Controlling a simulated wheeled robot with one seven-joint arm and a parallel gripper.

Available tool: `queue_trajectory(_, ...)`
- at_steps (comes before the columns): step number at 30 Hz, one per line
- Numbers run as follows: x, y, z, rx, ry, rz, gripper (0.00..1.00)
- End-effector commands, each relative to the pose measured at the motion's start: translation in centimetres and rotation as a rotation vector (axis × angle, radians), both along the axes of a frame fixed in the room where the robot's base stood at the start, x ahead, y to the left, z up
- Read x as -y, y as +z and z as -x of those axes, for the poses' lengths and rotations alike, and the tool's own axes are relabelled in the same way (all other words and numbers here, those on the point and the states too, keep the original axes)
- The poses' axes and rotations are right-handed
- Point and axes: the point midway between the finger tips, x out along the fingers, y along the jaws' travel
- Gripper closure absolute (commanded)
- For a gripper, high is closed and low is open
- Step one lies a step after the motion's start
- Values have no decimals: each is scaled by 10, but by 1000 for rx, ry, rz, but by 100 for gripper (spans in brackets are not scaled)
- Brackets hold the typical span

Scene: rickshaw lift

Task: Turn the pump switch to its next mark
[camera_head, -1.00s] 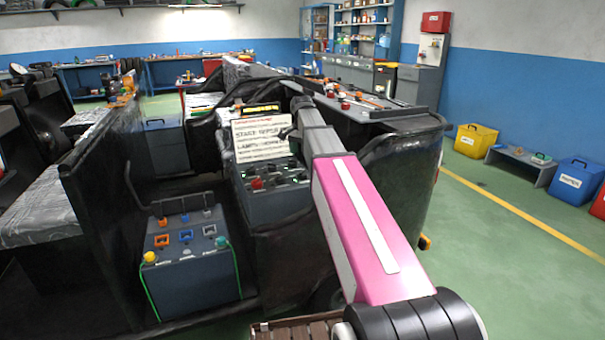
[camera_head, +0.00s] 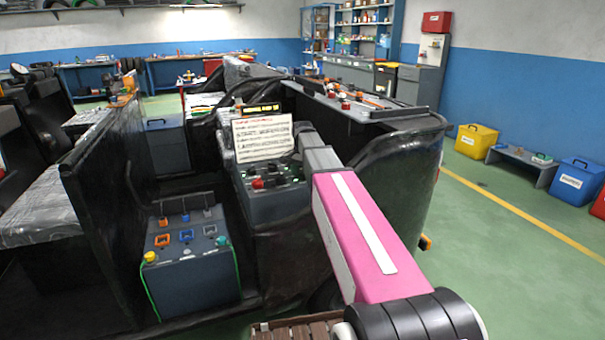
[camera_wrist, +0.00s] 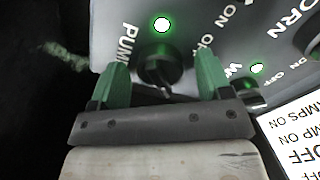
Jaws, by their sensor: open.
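The pump switch (camera_wrist: 158,72) is a dark round knob on the grey panel, seen in the wrist view beside the partly hidden label "PUM". A lit green lamp (camera_wrist: 161,24) is by it. My gripper (camera_wrist: 162,64) is open, with one green finger on each side of the knob. Gaps show between the knob and both fingers. The knob's pointer direction is too dark to tell. In the head view the control panel (camera_head: 277,183) stands in the vehicle's front, and my pink arm hides part of it; my gripper is not visible there.
Another knob (camera_wrist: 246,92) with a lit green lamp is just right of the right finger. A printed white card (camera_wrist: 295,130) is at lower right; it stands behind the panel in the head view (camera_head: 262,138). A grey box with coloured sockets (camera_head: 190,272) is at left.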

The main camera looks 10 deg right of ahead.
Motion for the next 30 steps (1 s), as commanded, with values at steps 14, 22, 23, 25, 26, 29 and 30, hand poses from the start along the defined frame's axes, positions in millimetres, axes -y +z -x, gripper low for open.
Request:
queue_trajectory(14, 0, 0, 0, 0, 15, 0, 78)
queue_trajectory(22, 0, 0, 0, 0, 132, 0, 78)
queue_trajectory(23, 0, 0, 0, 0, 154, 0, 78)
queue_trajectory(25, 0, 0, 0, -1, 209, -1, 78)
queue_trajectory(26, 0, 0, 0, -1, 234, -1, 78)
queue_trajectory(29, 0, 0, 0, -1, 326, -1, 78)
queue_trajectory(30, 0, 0, 0, -1, 365, -1, 78)
